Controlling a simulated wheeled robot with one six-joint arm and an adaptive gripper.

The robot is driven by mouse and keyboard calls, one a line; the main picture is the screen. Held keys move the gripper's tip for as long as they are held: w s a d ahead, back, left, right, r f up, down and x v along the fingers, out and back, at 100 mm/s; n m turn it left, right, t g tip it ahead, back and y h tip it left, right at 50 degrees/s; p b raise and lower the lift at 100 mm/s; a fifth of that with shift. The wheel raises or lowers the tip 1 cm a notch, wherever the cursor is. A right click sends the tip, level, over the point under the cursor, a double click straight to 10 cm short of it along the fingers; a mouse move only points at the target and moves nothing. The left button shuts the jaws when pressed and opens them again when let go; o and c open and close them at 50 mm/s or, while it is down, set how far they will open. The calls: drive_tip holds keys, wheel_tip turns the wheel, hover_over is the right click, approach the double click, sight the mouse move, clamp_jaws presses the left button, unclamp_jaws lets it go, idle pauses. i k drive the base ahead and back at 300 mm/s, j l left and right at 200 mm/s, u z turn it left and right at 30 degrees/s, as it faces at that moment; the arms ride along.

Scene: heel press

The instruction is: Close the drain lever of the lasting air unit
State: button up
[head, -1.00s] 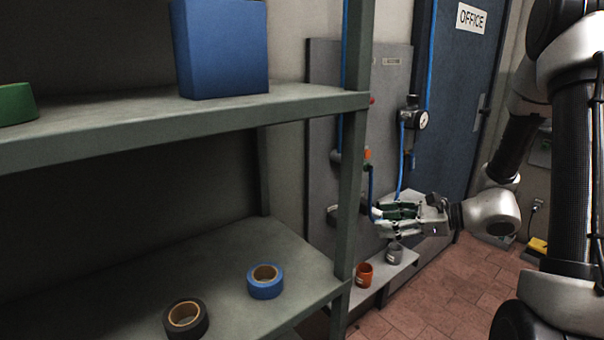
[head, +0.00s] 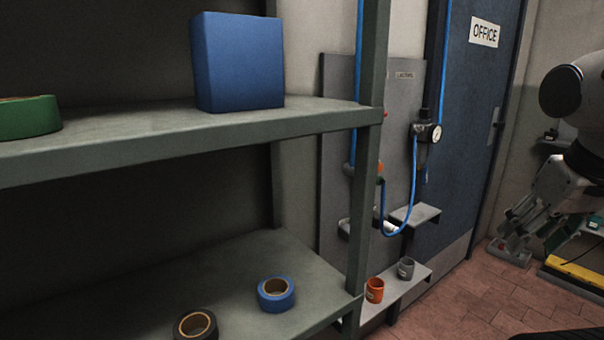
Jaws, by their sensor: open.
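The air unit's grey panel (head: 401,110) stands on the wall behind the shelf post, with a label plate near its top. A regulator with a round gauge (head: 436,133) hangs at its right side. A blue hose (head: 413,195) loops down in front of the panel. An orange-red part (head: 380,168) shows just beside the post, which hides some of the panel. I cannot pick out the drain lever for certain. My gripper (head: 512,234) is at the right, fingers spread and empty, well apart from the panel.
A metal shelf rack (head: 300,122) fills the left, holding a blue box (head: 238,62), a green roll (head: 30,117) and tape rolls (head: 276,294). An orange cup (head: 374,290) and a grey cup (head: 406,268) stand on a low ledge. A blue office door (head: 470,110) is behind.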

sight(425, 175)
drive_tip(key=i+l, duration=0.2)
drive_tip(key=l, duration=0.15)
drive_tip(key=i+l+z, duration=0.1)
drive_tip(key=l, duration=0.25)
drive_tip(key=i+z, duration=0.2)
drive_tip(key=i, duration=0.65)
